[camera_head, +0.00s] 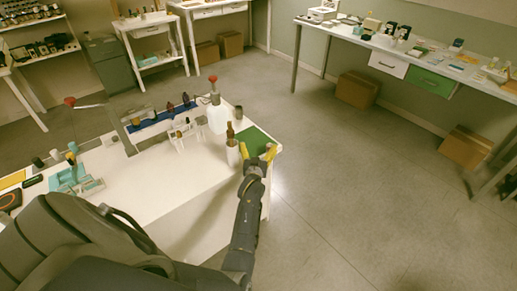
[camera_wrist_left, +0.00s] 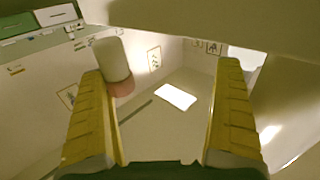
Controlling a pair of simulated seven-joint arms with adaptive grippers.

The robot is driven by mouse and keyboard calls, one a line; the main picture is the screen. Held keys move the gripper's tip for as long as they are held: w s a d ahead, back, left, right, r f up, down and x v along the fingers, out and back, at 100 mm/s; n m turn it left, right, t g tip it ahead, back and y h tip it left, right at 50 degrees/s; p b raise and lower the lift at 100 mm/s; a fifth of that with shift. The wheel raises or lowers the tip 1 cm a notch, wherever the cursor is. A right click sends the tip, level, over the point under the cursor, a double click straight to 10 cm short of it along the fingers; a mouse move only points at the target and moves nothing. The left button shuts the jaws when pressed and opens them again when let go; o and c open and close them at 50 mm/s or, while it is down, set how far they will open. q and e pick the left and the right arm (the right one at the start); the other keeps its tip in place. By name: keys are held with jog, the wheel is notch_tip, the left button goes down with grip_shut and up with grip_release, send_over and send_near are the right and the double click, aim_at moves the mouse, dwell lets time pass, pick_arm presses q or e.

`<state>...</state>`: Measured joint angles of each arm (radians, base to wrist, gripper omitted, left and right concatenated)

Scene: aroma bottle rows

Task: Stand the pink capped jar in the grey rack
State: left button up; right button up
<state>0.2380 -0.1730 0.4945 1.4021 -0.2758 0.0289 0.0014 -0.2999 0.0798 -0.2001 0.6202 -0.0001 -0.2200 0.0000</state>
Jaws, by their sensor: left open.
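My left gripper (camera_head: 258,150) is open at the right end of the white table, beside a green mat. Its two yellow fingers also show in the left wrist view (camera_wrist_left: 163,115), apart with nothing clasped. In that view a pale jar with a pink cap (camera_wrist_left: 121,88) appears near the tip of the left-hand finger; I cannot tell whether they touch. I cannot pick this jar out in the head view. A pale rack-like stand (camera_head: 187,136) holding small bottles is on the table, left of the gripper; its grey colour is unclear. My right gripper is out of view.
A brown bottle (camera_head: 230,132) and a white jug (camera_head: 217,119) stand close left of the gripper. A blue tray (camera_head: 160,123) of dark bottles lies further back. The green mat (camera_head: 254,137) is at the table's right end. The table's front middle (camera_head: 165,185) is clear.

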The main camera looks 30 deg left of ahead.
pick_arm(q)
notch_tip(320, 180, up, 10)
dwell(0.7)
jog(key=shift+c, duration=0.2)
grip_shut()
dwell(0.6)
